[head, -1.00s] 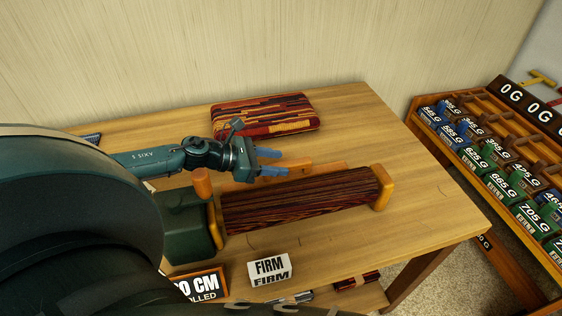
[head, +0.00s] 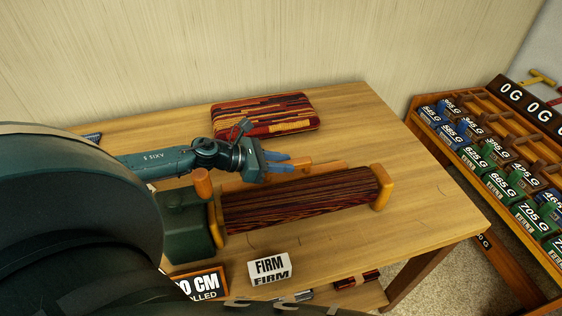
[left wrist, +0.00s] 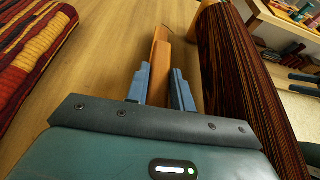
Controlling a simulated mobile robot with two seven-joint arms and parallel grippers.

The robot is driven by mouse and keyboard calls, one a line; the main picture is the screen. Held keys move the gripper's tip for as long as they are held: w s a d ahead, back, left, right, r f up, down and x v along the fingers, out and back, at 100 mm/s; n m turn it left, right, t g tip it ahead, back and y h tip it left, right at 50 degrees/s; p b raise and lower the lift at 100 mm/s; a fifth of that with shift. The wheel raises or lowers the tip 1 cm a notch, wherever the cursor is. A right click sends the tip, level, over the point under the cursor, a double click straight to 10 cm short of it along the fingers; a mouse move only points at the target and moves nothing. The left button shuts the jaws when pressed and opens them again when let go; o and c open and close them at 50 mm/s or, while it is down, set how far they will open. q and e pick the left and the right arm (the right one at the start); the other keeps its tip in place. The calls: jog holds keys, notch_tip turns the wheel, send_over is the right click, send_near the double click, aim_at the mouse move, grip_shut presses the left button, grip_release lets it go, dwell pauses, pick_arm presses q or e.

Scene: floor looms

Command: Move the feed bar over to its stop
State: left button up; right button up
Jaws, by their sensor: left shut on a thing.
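The feed bar (head: 328,167) is a slim orange wooden bar lying behind the dark striped roller (head: 300,200), roughly along its length. My left gripper (head: 291,164) is shut on the bar near its left part, coming in from the left. In the left wrist view the bar (left wrist: 160,52) runs between the two blue fingers of the gripper (left wrist: 161,88) and sticks out ahead of them. The bar's stop cannot be told apart in these views.
The roller sits between a green housing (head: 186,224) with an orange knob and an orange end block (head: 381,187). A folded striped textile (head: 262,115) lies behind. A FIRM sign (head: 269,268) stands in front. A rack of labelled weights (head: 480,140) is at right.

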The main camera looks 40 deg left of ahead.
pick_arm(q)
grip_shut()
jog(key=shift+a, duration=0.1)
pick_arm(e)
jog(key=shift+f, duration=0.1)
pick_arm(q)
jog(key=w+a+b, duration=0.2)
jog(key=b, duration=0.1)
jog(key=w+a+b, duration=0.4)
jog(key=b, duration=0.1)
jog(key=shift+a+f+b, duration=0.3)
jog(key=shift+a+f, duration=0.1)
jog(key=shift+w+a+r+b, duration=0.1)
jog(key=shift+w+a+b, duration=0.8)
jog(key=shift+a+b, duration=0.25)
jog(key=shift+w+a+r+b, duration=0.2)
jog(key=shift+w+a+b, duration=0.2)
jog(key=shift+b, duration=0.1)
jog(key=shift+a+r, duration=0.15)
jog(key=shift+r, duration=0.05)
pick_arm(e)
notch_tip(320, 180, down, 3)
jog(key=shift+s+d+f+m+t+y, duration=0.15)
jog(key=shift+m+t, duration=0.15)
jog(key=shift+t, duration=0.2)
jog(key=shift+f+m+t+y, duration=0.15)
jog(key=shift+m+t, duration=0.15)
jog(key=shift+t, duration=0.2)
jog(key=shift+r, duration=0.1)
